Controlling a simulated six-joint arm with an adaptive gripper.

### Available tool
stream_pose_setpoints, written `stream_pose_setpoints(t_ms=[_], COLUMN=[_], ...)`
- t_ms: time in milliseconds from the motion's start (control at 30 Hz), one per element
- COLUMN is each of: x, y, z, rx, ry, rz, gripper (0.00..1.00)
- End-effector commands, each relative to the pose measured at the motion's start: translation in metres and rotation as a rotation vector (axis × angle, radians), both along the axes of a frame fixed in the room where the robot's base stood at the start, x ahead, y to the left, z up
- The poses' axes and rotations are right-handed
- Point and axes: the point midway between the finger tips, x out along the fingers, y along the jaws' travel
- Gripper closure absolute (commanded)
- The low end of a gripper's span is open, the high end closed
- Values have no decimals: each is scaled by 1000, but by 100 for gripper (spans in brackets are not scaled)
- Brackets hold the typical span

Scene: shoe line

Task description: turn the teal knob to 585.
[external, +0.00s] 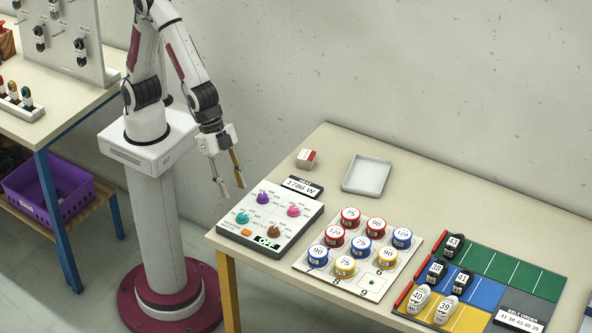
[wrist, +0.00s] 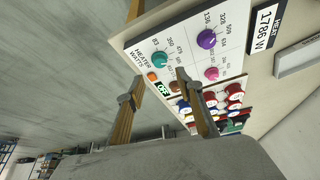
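The teal knob (external: 242,217) sits at the left of the white control panel (external: 301,222). It also shows in the wrist view (wrist: 161,59), with small printed numbers around it that I cannot read surely. My gripper (external: 232,190) is open and empty, above and to the left of the panel, apart from the knob. In the wrist view its two fingers (wrist: 155,88) are spread wide. The heat display (external: 302,187) at the panel's back reads 1786 W. The knob's exact setting is too small to tell.
A board with several numbered round tins (external: 345,266) stands to the right. An empty tray (external: 367,174) lies behind.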

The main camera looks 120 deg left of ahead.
Motion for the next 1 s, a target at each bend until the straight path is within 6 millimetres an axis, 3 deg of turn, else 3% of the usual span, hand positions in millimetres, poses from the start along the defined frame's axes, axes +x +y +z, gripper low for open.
stream_pose_setpoints(t_ms=[367, 1000], x=[3, 23], y=[-1, -5], z=[-8, -60], rx=[1, 2], ry=[2, 3], rz=[0, 0], gripper=[64, 64])
